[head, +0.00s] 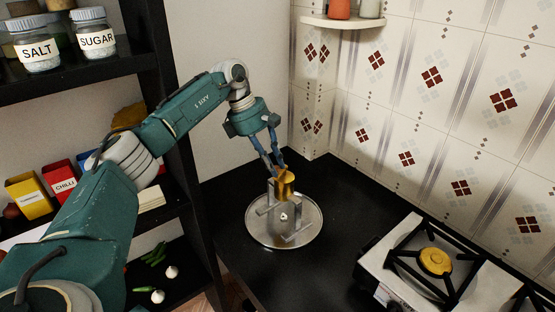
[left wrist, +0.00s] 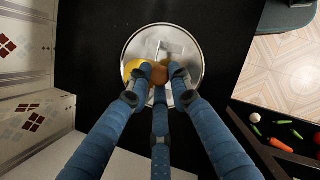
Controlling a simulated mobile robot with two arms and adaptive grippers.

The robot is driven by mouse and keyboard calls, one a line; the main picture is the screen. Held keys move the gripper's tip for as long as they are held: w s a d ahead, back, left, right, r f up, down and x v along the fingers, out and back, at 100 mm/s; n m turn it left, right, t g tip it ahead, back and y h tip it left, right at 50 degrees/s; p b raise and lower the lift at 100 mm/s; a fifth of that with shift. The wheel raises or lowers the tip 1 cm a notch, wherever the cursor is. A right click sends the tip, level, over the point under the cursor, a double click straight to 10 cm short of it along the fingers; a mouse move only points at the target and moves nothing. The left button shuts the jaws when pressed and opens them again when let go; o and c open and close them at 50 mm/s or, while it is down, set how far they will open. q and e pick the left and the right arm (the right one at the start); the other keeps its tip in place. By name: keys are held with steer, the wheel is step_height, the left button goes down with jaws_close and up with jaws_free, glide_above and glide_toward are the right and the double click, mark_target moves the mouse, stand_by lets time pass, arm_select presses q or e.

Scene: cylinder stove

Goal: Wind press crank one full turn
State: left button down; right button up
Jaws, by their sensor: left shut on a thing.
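The press (head: 283,215) stands on the black counter, with a grey metal frame on a round silver tray (head: 262,233) and a gold cylinder (head: 286,188) at its top. My left gripper (head: 279,170) reaches down to the top of the press from above. In the left wrist view the gripper (left wrist: 158,76) has its three blue fingers closed around a brown round crank knob (left wrist: 158,73). A yellow round part (left wrist: 136,68) shows just left of the knob, partly behind a finger. The crank arm itself is mostly hidden by the fingers. My right gripper is not in view.
A white stove (head: 400,285) with a black grate stands on the counter to the right. A tiled wall (head: 420,100) lies behind. A dark shelf (head: 165,100) with jars and boxes stands at left. The black counter (head: 340,215) between press and stove is bare.

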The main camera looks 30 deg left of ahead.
arm_select(q)
steer(key=shift+w+a+r+m+g+p, duration=0.15)
steer(key=shift+a+m+g+p, duration=0.15)
steer(key=shift+m, duration=0.5)
steer(key=shift+w+a+m+g+p, duration=0.15)
steer(key=shift+a+m+p, duration=0.25)
steer(key=shift+m, duration=0.4)
steer(key=shift+a+m+g, duration=0.1)
steer(key=shift+m+g, duration=0.15)
steer(key=shift+m, duration=0.05)
stand_by(0.3)
steer(key=c, duration=1.6)
jaws_free()
steer(key=shift+v, duration=3.65)
steer(key=shift+s, duration=0.1)
